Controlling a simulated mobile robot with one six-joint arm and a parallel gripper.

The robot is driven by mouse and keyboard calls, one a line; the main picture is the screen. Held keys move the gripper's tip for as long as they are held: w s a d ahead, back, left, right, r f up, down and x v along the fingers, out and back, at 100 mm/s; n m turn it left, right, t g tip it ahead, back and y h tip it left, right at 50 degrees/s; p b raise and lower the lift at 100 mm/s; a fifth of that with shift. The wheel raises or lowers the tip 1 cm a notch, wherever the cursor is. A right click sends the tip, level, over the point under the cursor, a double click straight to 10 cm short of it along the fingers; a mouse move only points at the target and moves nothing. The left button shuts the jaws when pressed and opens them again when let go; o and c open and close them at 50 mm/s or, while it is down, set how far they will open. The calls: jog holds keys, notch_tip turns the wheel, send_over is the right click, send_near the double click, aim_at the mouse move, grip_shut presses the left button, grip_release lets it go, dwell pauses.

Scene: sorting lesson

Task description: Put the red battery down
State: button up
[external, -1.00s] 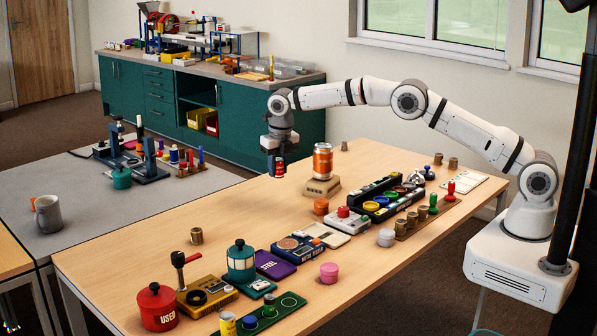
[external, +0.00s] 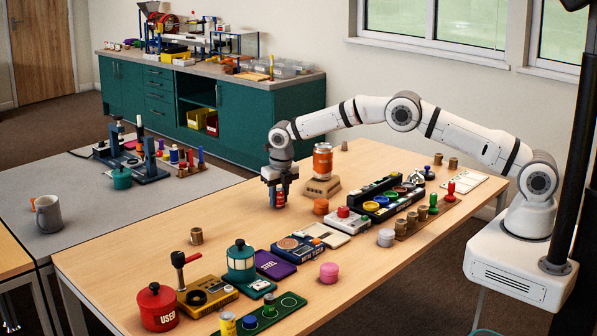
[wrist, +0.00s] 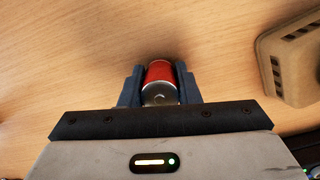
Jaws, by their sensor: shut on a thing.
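The red battery (wrist: 160,75) is between the two dark fingers of my gripper (wrist: 160,88) in the wrist view, with its silver end toward the camera. In the external view my gripper (external: 279,196) is shut on the red battery (external: 279,199), which is upright and low over the wooden table (external: 240,215). I cannot tell whether the battery's bottom touches the table. The fingers hide parts of its sides.
An orange can (external: 322,160) stands on a tan scale-like base (external: 322,187) just right of my gripper; the base also shows in the wrist view (wrist: 283,75). The table left of my gripper is clear.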

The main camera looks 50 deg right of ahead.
jog(key=shift+f, duration=0.2)
jog(key=o, duration=1)
jog(key=shift+o, duration=0.2)
jog(key=shift+r, duration=0.1)
